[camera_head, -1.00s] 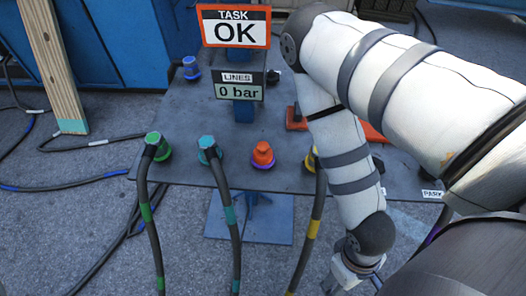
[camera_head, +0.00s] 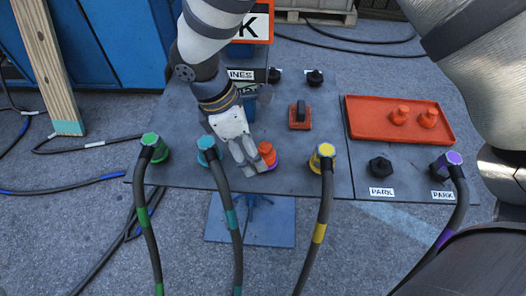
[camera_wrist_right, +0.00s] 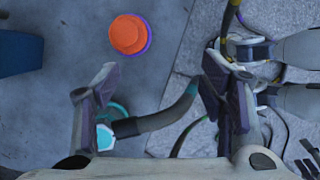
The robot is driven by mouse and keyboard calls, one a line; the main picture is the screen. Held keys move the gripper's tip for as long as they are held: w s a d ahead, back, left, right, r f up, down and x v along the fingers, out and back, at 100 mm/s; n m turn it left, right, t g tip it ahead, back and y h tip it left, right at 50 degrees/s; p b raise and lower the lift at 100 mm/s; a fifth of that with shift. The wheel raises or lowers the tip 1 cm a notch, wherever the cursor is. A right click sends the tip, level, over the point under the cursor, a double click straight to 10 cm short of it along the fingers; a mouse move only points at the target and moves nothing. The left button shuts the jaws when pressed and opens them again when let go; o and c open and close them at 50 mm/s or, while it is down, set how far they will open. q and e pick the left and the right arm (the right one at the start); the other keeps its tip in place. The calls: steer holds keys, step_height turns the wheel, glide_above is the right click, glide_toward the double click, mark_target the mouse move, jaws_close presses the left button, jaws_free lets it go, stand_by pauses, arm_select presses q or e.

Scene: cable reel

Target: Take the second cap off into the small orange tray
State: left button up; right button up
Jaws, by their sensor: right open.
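An orange cap (camera_head: 267,151) sits on a port with a purple ring, near the front edge of the grey panel. It also shows in the right wrist view (camera_wrist_right: 128,36), beyond the fingers and left of centre. My right gripper (camera_head: 249,162) is open and empty, just left of the cap. In the right wrist view my right gripper (camera_wrist_right: 160,70) has its fingers wide apart, with the teal connector's cable below the gap. My left gripper is out of view.
Green (camera_head: 152,147), teal (camera_head: 206,148) and yellow (camera_head: 324,156) connectors with hanging cables stand along the front edge, close around the cap. A purple connector (camera_head: 450,165) is at PARK. An orange block with a black handle (camera_head: 300,115) stands behind the cap.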

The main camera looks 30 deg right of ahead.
mark_target(263, 146)
steer(key=w+d+r+n+h, duration=0.1)
steer(key=w+r, duration=0.2)
steer(key=r, duration=0.1)
steer(key=shift+t, duration=0.3)
steer(key=x, duration=1.1)
steer(key=shift+w+d+f+b, duration=0.1)
steer(key=shift+d+b, duration=0.15)
steer(key=shift+b, duration=0.15)
steer(key=c, duration=1.2)
